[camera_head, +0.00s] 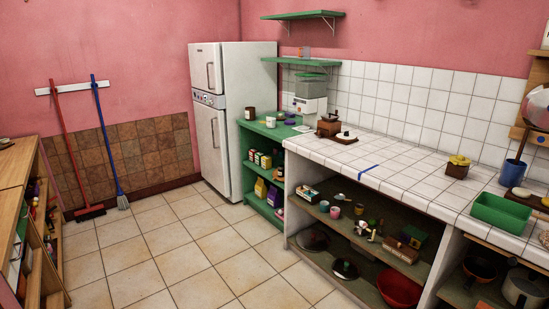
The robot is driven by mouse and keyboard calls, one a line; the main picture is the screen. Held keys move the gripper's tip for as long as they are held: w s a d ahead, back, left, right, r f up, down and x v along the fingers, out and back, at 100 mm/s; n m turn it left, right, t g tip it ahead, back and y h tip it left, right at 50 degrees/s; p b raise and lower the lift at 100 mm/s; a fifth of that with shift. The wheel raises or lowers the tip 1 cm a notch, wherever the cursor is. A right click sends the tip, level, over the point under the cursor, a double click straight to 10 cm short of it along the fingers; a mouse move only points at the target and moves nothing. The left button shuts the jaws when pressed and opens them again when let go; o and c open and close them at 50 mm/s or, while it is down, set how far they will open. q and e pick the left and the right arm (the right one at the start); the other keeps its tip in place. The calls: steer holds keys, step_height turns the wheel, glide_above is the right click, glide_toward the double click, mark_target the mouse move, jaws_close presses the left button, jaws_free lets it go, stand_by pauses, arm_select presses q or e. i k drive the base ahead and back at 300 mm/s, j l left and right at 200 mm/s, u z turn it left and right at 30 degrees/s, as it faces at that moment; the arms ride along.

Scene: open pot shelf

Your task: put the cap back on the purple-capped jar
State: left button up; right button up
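On top of the green cabinet (257,127) beside the fridge, a small flat purple item (290,122) lies near the right side; it looks like a cap. A small pale jar (271,122) stands to its left near the front edge. A dark brown jar with a light top (250,113) stands farther left, close to the fridge. These are too small to tell which jar the purple cap belongs to. Neither of my grippers is in view.
The white fridge (233,90) stands left of the green cabinet. A white-tiled counter (390,160) runs to the right, bearing a coffee grinder (329,125) and a green tub (500,212). The tiled floor (185,250) in front is clear. A wooden shelf unit (40,220) stands at left.

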mark_target(271, 115)
steer(key=i+j+u, duration=0.15)
steer(key=i+u, duration=0.2)
steer(key=i, duration=0.35)
steer(key=i+u, duration=0.3)
steer(key=i, duration=0.4)
steer(key=i+l+u, duration=0.2)
steer(key=i+u, duration=0.15)
steer(key=i, duration=0.35)
steer(key=i+z, duration=0.15)
steer(key=i, duration=0.55)
steer(key=i+z, duration=0.15)
steer(key=i, duration=0.55)
steer(key=i+j+z, duration=0.15)
steer(key=i, duration=0.55)
steer(key=i+j+z, duration=0.1)
steer(key=i+z, duration=0.3)
steer(key=i, duration=0.15)
steer(key=i+j+z, duration=0.25)
steer(key=i+z, duration=0.2)
steer(key=i+j+z, duration=0.4)
steer(key=i, duration=0.15)
